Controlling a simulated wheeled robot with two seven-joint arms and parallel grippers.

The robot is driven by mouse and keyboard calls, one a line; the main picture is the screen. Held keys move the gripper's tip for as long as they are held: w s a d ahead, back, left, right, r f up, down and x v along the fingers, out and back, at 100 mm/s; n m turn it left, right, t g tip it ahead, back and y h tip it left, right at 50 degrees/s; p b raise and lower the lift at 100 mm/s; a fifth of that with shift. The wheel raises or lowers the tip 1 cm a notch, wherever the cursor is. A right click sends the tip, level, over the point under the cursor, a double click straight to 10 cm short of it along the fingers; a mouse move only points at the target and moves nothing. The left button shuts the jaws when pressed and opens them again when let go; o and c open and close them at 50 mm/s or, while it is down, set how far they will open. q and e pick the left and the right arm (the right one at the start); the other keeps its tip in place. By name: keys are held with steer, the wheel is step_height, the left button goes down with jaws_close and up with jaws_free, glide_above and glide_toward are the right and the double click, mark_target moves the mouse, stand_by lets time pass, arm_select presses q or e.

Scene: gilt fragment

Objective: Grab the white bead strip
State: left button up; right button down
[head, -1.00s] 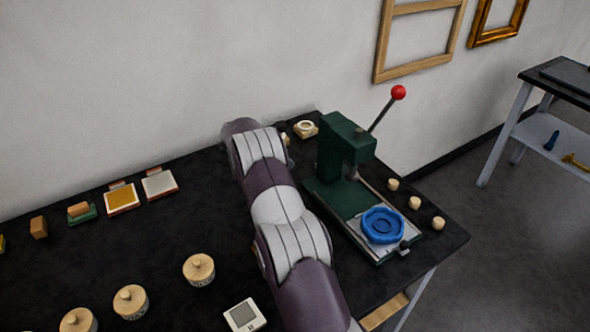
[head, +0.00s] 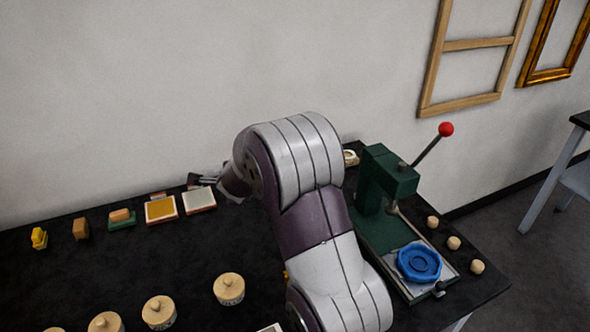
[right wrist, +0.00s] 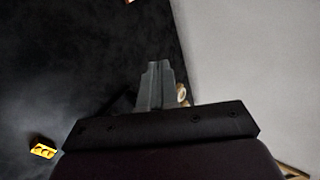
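I cannot make out the white bead strip in either view. My right arm reaches across the table, and its gripper (head: 203,183) is at the back edge, close to the wall and just behind the white-topped tile (head: 199,199). In the right wrist view the grey fingers (right wrist: 156,82) lie together, with no clear gap between them. A small beige rounded thing (right wrist: 182,94) shows just right of the fingers, partly hidden; I cannot tell what it is or whether they touch it. My left gripper is out of view.
A green press (head: 388,185) with a red-knobbed lever and blue dish (head: 419,262) stands right of my arm. A yellow-topped tile (head: 161,209), small blocks and round lidded wooden pots (head: 229,288) are on the black table. A yellow block (right wrist: 43,151) shows in the wrist view.

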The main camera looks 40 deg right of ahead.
steer(key=s+a+f+n+g+y, duration=0.3)
steer(key=s+a+n+y, duration=0.1)
steer(key=s+a+n, duration=0.6)
steer(key=s+f+n+g, duration=0.2)
steer(key=s+n, duration=0.4)
steer(key=s, duration=0.3)
steer(key=s+a+f+n+g, duration=0.1)
steer(key=s+n+g, duration=0.2)
steer(key=s+n, duration=0.4)
steer(key=shift+s+a+f, duration=0.3)
steer(key=shift+s+f, duration=0.05)
steer(key=shift+s, duration=0.9)
